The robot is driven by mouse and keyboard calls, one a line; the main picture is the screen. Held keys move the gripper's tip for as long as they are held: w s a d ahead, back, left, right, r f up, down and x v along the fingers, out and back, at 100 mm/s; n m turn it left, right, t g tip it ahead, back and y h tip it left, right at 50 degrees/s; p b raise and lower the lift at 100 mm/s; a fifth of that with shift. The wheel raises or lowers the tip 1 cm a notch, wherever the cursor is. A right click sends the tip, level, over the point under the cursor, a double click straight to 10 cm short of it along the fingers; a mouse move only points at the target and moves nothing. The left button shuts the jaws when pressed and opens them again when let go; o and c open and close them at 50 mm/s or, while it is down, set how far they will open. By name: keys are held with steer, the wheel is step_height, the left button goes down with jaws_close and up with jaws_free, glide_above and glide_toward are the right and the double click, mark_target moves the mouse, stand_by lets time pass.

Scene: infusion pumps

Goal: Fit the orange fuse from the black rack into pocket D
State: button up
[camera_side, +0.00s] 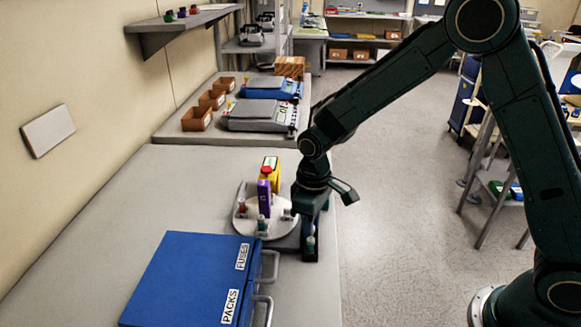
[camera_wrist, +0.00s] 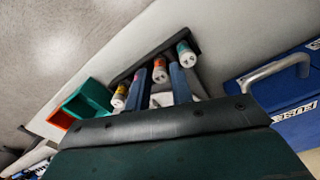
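In the wrist view the black rack (camera_wrist: 140,62) runs diagonally and several white-ended fuses stand along it. The middle fuse (camera_wrist: 160,70), with an orange-red band, is between the two fingers of my gripper (camera_wrist: 159,70). The fingers look open, with a narrow gap on either side of it. One fuse (camera_wrist: 119,97) stands to the left and another (camera_wrist: 186,56) to the right, outside the fingers. In the side view my gripper (camera_side: 309,240) points down at the rack (camera_side: 286,244) by the table's right edge. Pocket D's letter cannot be made out.
A blue drawer box (camera_side: 190,280) with metal handles is in front. Pumps (camera_side: 262,117) stand behind. The left tabletop is clear.

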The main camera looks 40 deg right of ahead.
steer(key=c, duration=0.4)
steer(key=shift+c, duration=0.2)
steer(key=shift+r, duration=0.2)
steer(key=shift+r, duration=3.3)
steer(key=w+r, duration=0.2)
steer(key=w, duration=0.6)
steer(key=shift+r, duration=0.15)
